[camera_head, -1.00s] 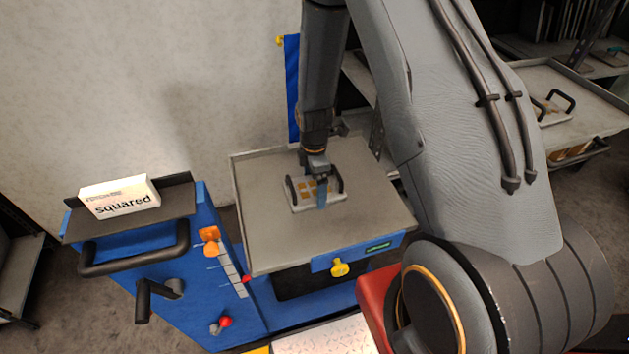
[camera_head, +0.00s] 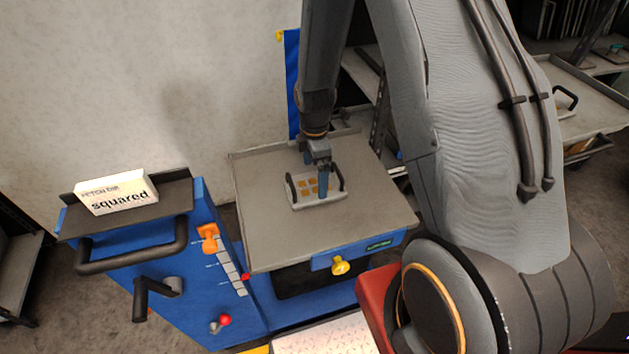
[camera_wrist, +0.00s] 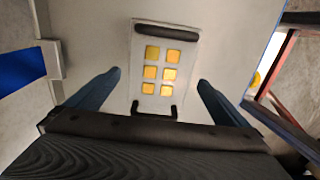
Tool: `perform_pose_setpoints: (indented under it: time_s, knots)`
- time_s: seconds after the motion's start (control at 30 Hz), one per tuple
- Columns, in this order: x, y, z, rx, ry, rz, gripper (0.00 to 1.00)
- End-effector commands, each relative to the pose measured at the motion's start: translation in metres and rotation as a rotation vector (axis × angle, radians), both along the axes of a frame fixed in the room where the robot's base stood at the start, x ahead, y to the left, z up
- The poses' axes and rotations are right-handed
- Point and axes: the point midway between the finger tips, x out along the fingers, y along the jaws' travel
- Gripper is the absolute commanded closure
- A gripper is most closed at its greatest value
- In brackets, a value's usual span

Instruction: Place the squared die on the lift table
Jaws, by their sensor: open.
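The squared die (camera_head: 334,194) is a light plate with yellow-orange square pads and a dark handle at each end. It lies flat on the grey top of the lift table (camera_head: 266,227). My gripper (camera_head: 322,180) is above the die in the head view, its fingers pointing down. In the wrist view the die (camera_wrist: 142,99) lies beyond and between the two blue fingers of my gripper (camera_wrist: 158,80). The fingers are spread wide, one on each side of the die's near handle, and nothing is held.
A blue cart (camera_head: 190,275) stands left of the table, with a sign reading "squared" (camera_head: 118,193) on top. A yellow knob (camera_head: 340,265) is on the table's front. A shelf (camera_head: 592,100) with another handled plate is at the right. The tabletop around the die is clear.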

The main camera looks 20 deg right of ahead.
Motion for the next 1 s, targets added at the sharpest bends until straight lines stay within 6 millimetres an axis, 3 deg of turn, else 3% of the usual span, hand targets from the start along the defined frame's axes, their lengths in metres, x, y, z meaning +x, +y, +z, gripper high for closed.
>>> perform_pose_setpoints:
  time_s: [0.3,0.67,0.83,1.0]
  knots:
    - [0.001,0.0,0.052,0.0,-0.004,0.0,0.0]
    - [-0.002,0.0,0.082,0.0,-0.002,-0.023,0.0]
    - [-0.024,0.0,0.106,0.002,-0.017,-0.255,0.0]
    - [-0.066,0.0,0.139,0.015,-0.041,-0.678,0.0]
